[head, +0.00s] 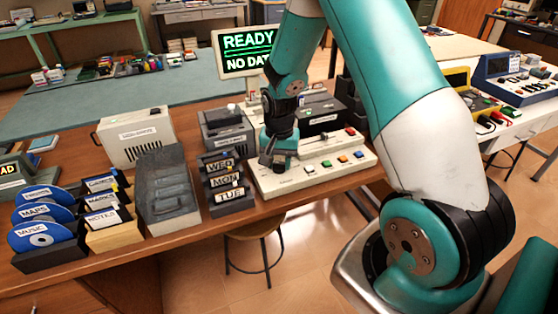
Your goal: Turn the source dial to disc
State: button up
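A cream control console (294,182) stands near the front edge of the wooden table, with a row of coloured buttons and a few small switches on top. My gripper (273,163) points down at the left part of the console, very close to its top. I cannot make out the source dial; the gripper covers that part of the console. I cannot tell whether the fingers are open, shut or touching anything. A monitor (241,67) behind reads "READY" and "NO DAT", the rest cut off by my arm.
Left of the console are a stack of labelled day cartridges (224,182), a grey lidded case (165,190), a beige drive box (134,138) and a rack of blue discs (42,235). Grey and dark units (227,130) stand behind. A stool (254,228) is below the table edge.

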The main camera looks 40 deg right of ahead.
jog(key=shift+c, duration=1.4)
jog(key=n, duration=0.3)
jog(key=shift+n+p, duration=0.4)
jog(key=shift+n, duration=2)
jog(key=o, duration=0.9)
jog(key=shift+o, duration=0.2)
